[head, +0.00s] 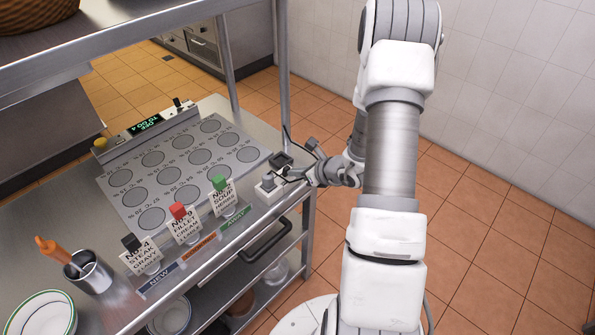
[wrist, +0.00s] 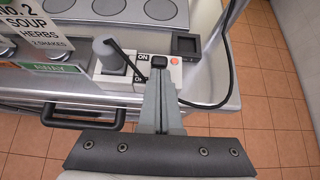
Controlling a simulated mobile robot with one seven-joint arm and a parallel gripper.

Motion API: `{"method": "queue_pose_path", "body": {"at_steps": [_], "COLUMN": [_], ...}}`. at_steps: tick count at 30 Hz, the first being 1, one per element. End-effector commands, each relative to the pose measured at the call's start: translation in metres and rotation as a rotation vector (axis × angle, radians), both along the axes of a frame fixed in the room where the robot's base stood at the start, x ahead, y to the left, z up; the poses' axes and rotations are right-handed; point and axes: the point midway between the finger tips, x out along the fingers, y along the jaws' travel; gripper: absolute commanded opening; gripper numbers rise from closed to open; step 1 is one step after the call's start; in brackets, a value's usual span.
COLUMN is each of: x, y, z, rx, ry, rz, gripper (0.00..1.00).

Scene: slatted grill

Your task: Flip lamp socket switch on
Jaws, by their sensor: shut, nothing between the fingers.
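A white lamp socket block (head: 270,188) sits at the right edge of the steel counter. In the wrist view the socket block (wrist: 128,78) carries "ON" lettering, a grey plug (wrist: 109,52) with a black cable, and an orange-red spot (wrist: 175,61). A small black piece (wrist: 158,62) shows right at my fingertips; it may be the switch, but its position cannot be told. My gripper (wrist: 160,80) is shut and empty, with its tips over the right part of the block. In the head view my gripper (head: 287,175) reaches in from the right. Contact cannot be told.
A black square holder (wrist: 186,46) stands just right of the block, with a black cable (wrist: 226,70) looping past it. A panel with grey discs (head: 200,157) and order cards (head: 184,226) lie to the left. A shelf post (head: 284,80) rises behind. A black handle (head: 265,241) is below.

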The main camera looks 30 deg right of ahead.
Motion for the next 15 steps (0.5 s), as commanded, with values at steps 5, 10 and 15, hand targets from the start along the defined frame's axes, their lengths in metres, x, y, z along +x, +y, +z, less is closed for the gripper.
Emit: {"method": "queue_pose_path", "body": {"at_steps": [5,10,15], "x": [0.007,0.013,0.018], "y": [0.003,0.005,0.006], "z": [0.01,0.012,0.011], "rx": [-0.039,-0.083,-0.077], "ry": [0.095,0.212,0.206], "rz": [0.004,0.003,0.0], "gripper": [0.0,0.0,0.0]}}
